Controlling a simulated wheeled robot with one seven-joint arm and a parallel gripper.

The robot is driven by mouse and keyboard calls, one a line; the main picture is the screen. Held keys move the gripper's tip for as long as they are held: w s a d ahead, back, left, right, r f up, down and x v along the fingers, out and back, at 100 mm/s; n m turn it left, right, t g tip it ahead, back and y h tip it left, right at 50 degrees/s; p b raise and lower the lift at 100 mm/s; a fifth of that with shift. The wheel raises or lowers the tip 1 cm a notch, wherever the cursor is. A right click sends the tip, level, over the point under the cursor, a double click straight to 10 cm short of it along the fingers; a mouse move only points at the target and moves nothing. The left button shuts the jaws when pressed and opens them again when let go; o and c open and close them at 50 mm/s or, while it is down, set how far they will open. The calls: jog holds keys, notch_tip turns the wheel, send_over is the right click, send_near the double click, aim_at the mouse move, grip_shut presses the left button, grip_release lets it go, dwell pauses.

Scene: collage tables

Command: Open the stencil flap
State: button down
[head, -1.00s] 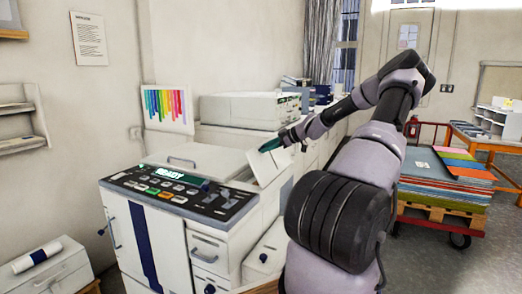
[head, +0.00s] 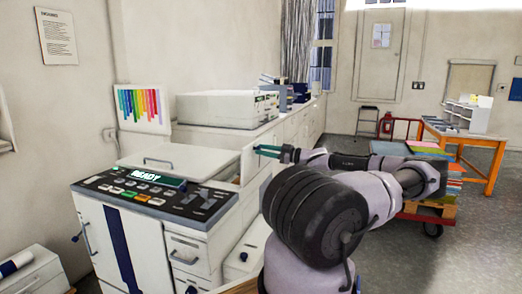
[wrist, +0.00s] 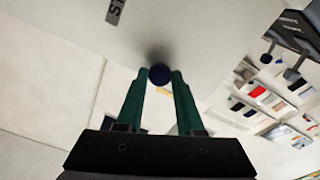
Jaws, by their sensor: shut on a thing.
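The stencil flap (head: 250,168) is a white panel on the right side of the white printing machine (head: 88,235). It also fills the upper part of the wrist view (wrist: 190,30), with a dark label partly cut off at the top. A round dark blue knob (wrist: 160,74) stands out from the panel. My gripper (wrist: 160,84) has green fingers, shut on the knob from both sides. In the head view my gripper (head: 262,149) reaches the flap from the right. The knob is too small to make out there, and my arm hides part of the machine's right side.
The control panel (head: 150,192) with a lit display is on the machine's top. A white cabinet row (head: 290,130) with a printer (head: 228,108) runs behind. A red cart (head: 428,212) with coloured sheets stands right of my arm. Open floor (head: 480,250) lies at the right.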

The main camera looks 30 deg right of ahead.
jog(key=shift+d+f, duration=0.1)
jog(key=shift+d, duration=0.05)
jog(key=c, duration=0.5)
grip_release()
jog(key=shift+s, duration=0.1)
jog(key=v, duration=1)
jog(key=shift+s+d+f, duration=0.1)
jog(key=shift+s+d, duration=0.1)
